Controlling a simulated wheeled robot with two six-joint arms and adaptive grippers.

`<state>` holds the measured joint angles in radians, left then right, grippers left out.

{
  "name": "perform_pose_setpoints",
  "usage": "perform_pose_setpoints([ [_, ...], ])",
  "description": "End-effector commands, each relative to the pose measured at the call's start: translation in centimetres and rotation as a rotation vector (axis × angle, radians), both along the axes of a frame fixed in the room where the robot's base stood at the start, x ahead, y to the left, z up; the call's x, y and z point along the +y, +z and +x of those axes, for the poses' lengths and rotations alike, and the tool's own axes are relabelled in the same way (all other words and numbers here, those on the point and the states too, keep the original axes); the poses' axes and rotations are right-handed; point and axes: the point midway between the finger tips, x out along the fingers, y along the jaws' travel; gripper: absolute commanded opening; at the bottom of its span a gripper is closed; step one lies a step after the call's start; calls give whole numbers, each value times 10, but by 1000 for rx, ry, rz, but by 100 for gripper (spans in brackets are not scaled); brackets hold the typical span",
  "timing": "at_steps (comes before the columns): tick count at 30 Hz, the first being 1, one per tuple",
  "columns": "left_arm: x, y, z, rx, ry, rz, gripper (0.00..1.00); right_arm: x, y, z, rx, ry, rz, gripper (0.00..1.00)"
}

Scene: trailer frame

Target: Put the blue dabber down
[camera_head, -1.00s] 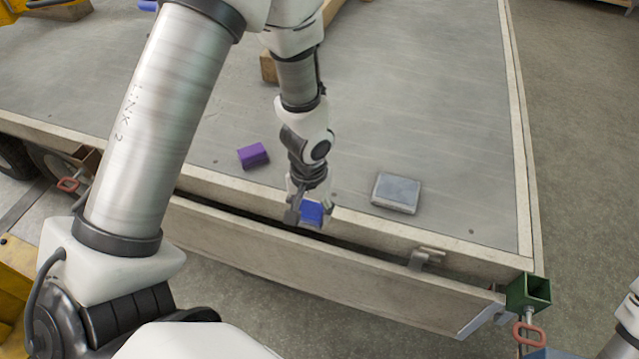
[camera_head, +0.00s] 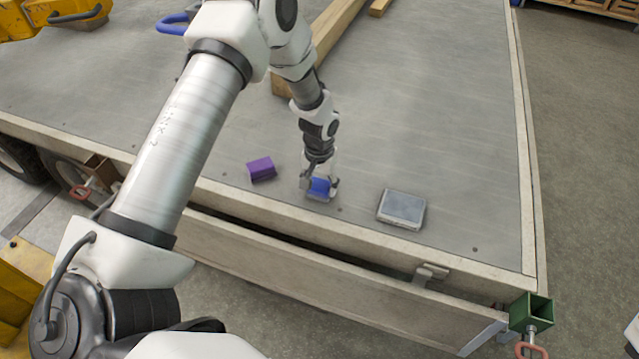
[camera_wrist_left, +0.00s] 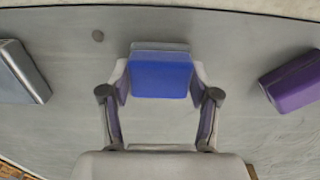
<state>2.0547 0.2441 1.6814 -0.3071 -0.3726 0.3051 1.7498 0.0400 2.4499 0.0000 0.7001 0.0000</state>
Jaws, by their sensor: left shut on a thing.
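The blue dabber (camera_head: 320,186) is between the fingers of my left gripper (camera_head: 319,187), low over the grey trailer deck near its front edge. In the left wrist view the blue dabber (camera_wrist_left: 161,75) shows a blue top with a grey strip along its far side. The fingers of my left gripper (camera_wrist_left: 161,88) touch it on both sides, so the gripper is shut on it. I cannot tell whether its underside touches the deck (camera_head: 440,130). My right gripper is not in view.
A purple block (camera_head: 261,168) lies left of the dabber, and a grey flat box (camera_head: 402,208) lies to its right. Wooden beams (camera_head: 335,35) lie farther back. The trailer's pale front rail (camera_head: 300,216) runs close by. Bare deck surrounds the dabber.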

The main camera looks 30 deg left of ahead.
Motion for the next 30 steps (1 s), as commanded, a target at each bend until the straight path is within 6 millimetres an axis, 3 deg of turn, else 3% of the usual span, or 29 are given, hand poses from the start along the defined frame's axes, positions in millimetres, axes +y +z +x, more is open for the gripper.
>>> perform_pose_setpoints([
  [4,0,-4,0,0,0,0,21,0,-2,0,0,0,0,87],
  [5,0,-3,0,0,0,0,72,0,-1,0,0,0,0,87],
  [6,0,-3,0,0,0,0,86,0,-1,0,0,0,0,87],
  [19,0,5,0,0,0,0,87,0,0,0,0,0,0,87],
  [23,0,30,1,-4,2,-1,87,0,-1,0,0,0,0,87],
  [30,0,92,0,-4,1,-1,87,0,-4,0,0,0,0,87],
])
